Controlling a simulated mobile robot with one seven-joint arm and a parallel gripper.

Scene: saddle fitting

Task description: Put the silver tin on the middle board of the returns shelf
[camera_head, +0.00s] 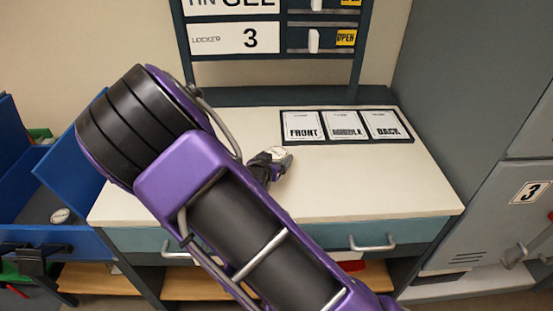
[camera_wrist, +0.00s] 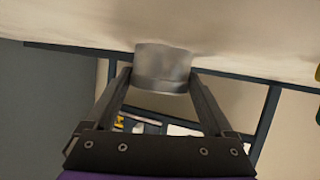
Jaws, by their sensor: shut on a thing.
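My gripper (camera_head: 270,164) is over the pale counter, at the end of my purple arm. It is shut on the silver tin (camera_head: 279,154), whose round pale top shows in the head view. In the wrist view the tin (camera_wrist: 163,72) sits between the two fingertips, with its side toward the camera. I cannot tell from these frames how high the tin is above the counter. I cannot identify the returns shelf or its middle board for certain.
The counter (camera_head: 380,185) has cards marked FRONT, MIDDLE and BACK (camera_head: 346,125) at its back. A locker sign board (camera_head: 235,38) stands behind. Grey lockers (camera_head: 480,110) are right. A blue bin (camera_head: 75,240) at left holds a round object (camera_head: 60,215). Wooden boards (camera_head: 197,284) show below.

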